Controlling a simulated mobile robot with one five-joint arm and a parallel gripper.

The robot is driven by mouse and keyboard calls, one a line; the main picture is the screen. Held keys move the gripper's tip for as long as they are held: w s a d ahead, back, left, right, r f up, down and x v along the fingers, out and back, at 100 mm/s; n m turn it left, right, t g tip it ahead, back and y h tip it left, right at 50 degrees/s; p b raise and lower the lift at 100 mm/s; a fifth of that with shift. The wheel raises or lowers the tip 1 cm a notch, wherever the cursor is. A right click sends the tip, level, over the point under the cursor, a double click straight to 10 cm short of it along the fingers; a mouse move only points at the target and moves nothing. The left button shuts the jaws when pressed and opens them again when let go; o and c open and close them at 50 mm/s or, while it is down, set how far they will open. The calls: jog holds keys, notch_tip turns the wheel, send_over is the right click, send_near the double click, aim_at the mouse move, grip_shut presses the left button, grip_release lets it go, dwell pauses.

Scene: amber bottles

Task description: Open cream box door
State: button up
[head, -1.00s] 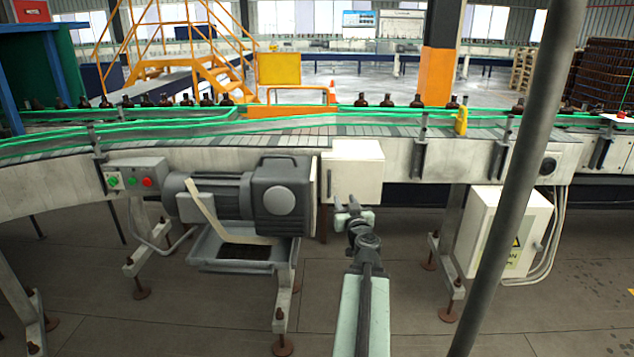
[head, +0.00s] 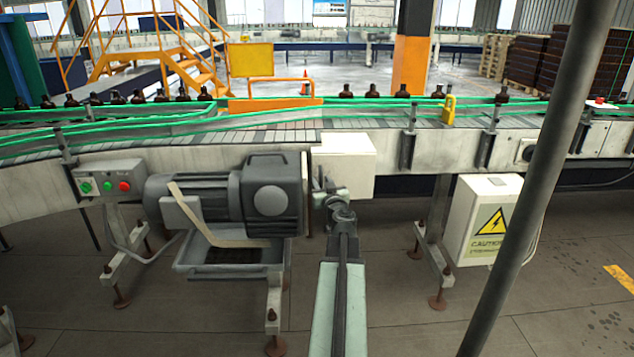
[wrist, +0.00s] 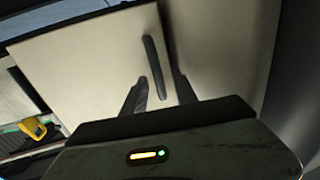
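The cream box (head: 352,178) is mounted on the near side of the conveyor, right of the grey motor. Its door (wrist: 95,55) looks closed in the wrist view and carries a dark upright handle (wrist: 154,66). My gripper (head: 325,188) is at the left part of the box front in the head view. In the wrist view its fingers (wrist: 160,92) are apart, one on each side of the handle's lower part. I cannot tell whether either finger touches the handle. The handle is hidden behind my gripper in the head view.
The grey motor (head: 225,197) sits close left of my gripper. A caution-marked box (head: 487,218) hangs at right, with a slanted dark pole (head: 535,185) nearer to me. Bottles stand along the conveyor (head: 230,140). The floor (head: 400,300) before the box is partly clear.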

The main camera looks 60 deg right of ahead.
grip_shut()
dwell(1.4)
